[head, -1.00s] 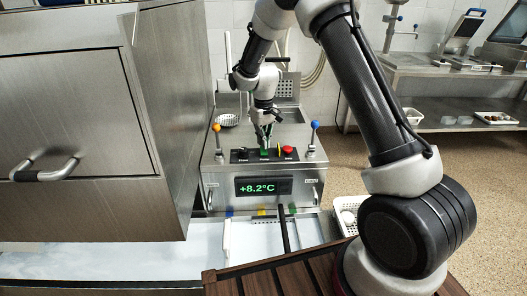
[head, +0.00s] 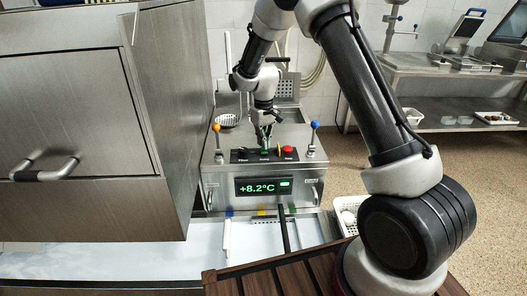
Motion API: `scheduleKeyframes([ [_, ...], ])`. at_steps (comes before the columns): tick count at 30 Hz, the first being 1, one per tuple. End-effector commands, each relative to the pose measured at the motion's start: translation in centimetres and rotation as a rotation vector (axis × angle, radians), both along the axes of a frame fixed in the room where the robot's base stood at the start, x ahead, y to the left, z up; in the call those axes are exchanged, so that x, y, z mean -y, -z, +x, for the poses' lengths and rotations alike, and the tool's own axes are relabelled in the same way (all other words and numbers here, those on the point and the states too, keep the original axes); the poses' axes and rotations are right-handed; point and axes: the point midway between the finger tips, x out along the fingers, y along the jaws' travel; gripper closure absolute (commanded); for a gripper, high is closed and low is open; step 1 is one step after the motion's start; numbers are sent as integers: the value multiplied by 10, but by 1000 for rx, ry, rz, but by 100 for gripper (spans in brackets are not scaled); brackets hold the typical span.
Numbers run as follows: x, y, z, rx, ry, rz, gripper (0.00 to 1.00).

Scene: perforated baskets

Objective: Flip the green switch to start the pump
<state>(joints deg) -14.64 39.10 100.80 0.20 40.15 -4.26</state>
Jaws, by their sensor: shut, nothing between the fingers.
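The green switch (head: 264,153) is on the black control strip (head: 240,156) on top of the steel machine, in the middle of the head view. My gripper (head: 264,145) points down right over the switch, its fingers shut and empty. The fingertips partly hide the switch, and I cannot tell whether they touch it. The machine's display (head: 263,187) reads +8.2°C in green, with a lit green bar at its right end.
A red button (head: 288,149) sits right of the switch. An orange-knobbed lever (head: 216,128) and a blue-knobbed lever (head: 314,126) flank the strip. A large steel cabinet (head: 75,120) stands close on the left. A white perforated basket (head: 347,212) is at the right.

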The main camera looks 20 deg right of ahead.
Motion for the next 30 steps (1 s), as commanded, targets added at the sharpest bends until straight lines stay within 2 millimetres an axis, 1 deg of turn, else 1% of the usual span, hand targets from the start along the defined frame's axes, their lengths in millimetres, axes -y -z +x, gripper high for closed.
scheduleKeyframes([
  [3,0,-12,1,3,0,1,100],
  [18,0,-55,1,3,0,1,100],
  [23,0,-61,0,2,0,1,100],
  [30,0,-61,0,1,0,0,100],
])
